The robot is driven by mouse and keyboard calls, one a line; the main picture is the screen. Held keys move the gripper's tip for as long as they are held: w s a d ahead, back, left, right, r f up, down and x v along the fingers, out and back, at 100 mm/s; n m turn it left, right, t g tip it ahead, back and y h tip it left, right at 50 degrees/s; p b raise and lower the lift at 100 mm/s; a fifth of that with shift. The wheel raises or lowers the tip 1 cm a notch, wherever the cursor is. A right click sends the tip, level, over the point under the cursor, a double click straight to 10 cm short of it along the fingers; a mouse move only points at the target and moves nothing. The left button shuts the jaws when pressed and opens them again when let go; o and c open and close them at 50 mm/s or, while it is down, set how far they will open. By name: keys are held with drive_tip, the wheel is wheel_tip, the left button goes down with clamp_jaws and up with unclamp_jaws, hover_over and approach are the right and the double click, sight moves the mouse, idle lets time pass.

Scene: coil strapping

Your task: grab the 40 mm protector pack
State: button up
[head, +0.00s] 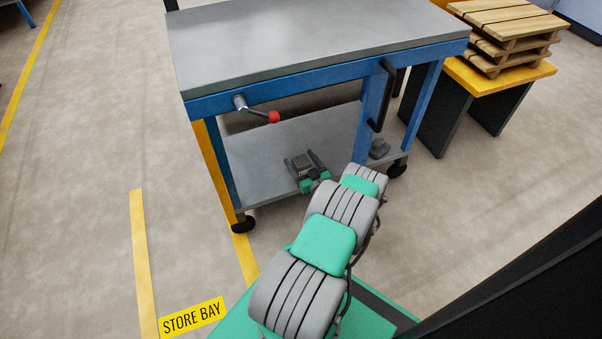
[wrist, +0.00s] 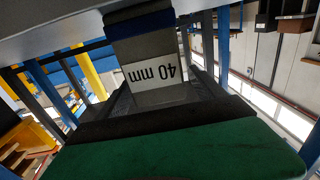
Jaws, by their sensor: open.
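The 40 mm protector pack (head: 302,161) is a small grey-brown block on the lower shelf (head: 266,155) of a blue workbench. In the wrist view the pack (wrist: 146,47) shows upside down, with a white "40 mm" label and a dark blue band. My gripper (head: 301,158) reaches over the shelf with its two dark fingers open, one on each side of the pack. In the wrist view my gripper (wrist: 162,92) has the pack ahead between its fingers. I cannot tell whether either finger touches it.
The bench's grey top (head: 310,38) overhangs the shelf. A crank with a red knob (head: 273,117) and a black handle (head: 382,97) stick out at its front. Wooden pallets (head: 505,28) stand on a yellow-topped stand at the right. The floor at left is clear, with a "STORE BAY" sign (head: 192,317).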

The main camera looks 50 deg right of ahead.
drive_tip(key=shift+x, duration=1.2)
drive_tip(key=shift+c, duration=0.2)
drive_tip(key=c, duration=1.6)
drive_tip(key=shift+c, duration=0.2)
drive_tip(key=shift+r, duration=0.15)
